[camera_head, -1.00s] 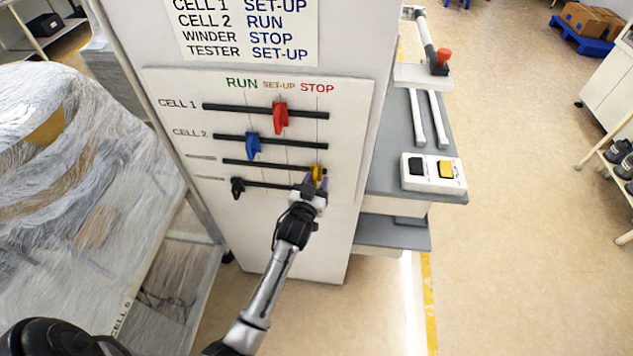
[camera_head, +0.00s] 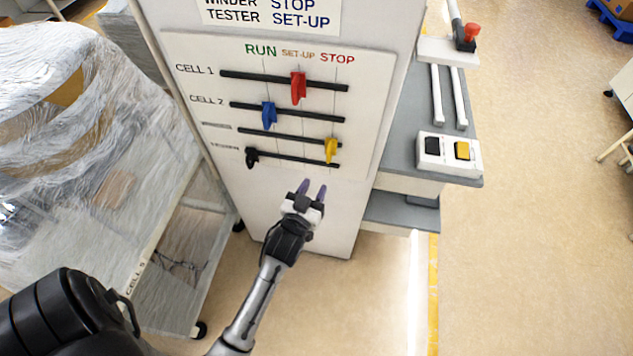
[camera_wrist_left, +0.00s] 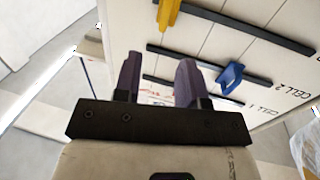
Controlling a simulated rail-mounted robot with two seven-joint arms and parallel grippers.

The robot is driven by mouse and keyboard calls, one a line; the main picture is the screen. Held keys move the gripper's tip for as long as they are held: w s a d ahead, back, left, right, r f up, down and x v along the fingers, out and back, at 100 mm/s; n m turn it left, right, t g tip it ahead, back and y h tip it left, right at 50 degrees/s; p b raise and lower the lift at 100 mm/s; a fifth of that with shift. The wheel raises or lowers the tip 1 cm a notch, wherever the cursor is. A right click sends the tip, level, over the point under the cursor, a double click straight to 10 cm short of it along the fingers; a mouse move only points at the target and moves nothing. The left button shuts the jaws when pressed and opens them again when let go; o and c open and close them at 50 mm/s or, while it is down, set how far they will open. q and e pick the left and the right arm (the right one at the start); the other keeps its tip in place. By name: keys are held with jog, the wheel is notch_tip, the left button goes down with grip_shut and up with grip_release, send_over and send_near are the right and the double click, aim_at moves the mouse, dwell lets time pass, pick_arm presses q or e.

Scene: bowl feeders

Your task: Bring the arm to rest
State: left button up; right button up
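My left gripper (camera_head: 312,190) is open and empty, below the slider panel (camera_head: 210,60) and apart from the knobs. Its two purple fingers (camera_wrist_left: 155,78) stand apart in the left wrist view. On the panel, the red knob (camera_head: 298,88) is at SET-UP on the CELL 1 row. The blue knob (camera_head: 269,114) is at RUN on the CELL 2 row. The yellow knob (camera_head: 331,150) is at STOP on the third row. My right gripper is not in view.
A sign (camera_head: 270,14) above the panel is partly cut off. A plastic-wrapped load on a cart (camera_head: 130,265) stands at left. A grey shelf (camera_head: 395,120) with a button box (camera_head: 448,155) is right of the panel. Open floor (camera_head: 530,240) lies further right.

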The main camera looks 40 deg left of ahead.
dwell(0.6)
pick_arm(q)
jog(key=s+d+f+m+g+h, duration=0.2)
jog(key=s+d+f+g, duration=0.15)
jog(key=s, duration=0.45)
jog(key=s+d+f+m+g+h, duration=0.25)
jog(key=s+g, duration=0.25)
jog(key=s, duration=0.3)
jog(key=s+d+f+m+g+h, duration=0.2)
jog(key=s+d+f+g, duration=0.15)
jog(key=s, duration=0.35)
notch_tip(320, 180, up, 25)
jog(key=s+g+p, duration=0.1)
jog(key=p, duration=2.3)
jog(key=shift+s, duration=0.2)
